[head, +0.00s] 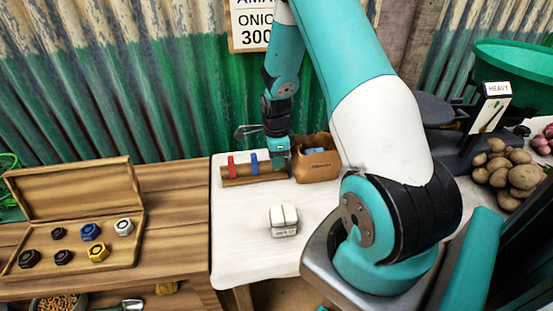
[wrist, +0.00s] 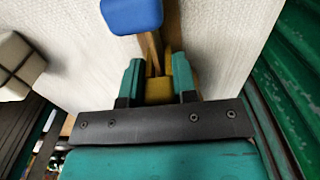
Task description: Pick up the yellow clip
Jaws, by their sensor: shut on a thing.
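The yellow clip (wrist: 159,92) shows in the wrist view between the two teal fingers of my gripper (wrist: 158,77), which is shut on it. In the head view my gripper (head: 279,158) is at the right end of a wooden rack (head: 240,181) and hides the yellow clip. A blue clip (head: 254,161) and a red clip (head: 231,166) stand on the rack to the left of my gripper. The blue clip also shows at the top of the wrist view (wrist: 132,14). I cannot tell whether the yellow clip still touches the rack.
A white block-like packet (head: 283,220) lies on the white cloth (head: 240,225) in front. An open wooden box (head: 75,190) with several hexagonal weights is at the left. A corrugated wall (head: 150,90) stands behind.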

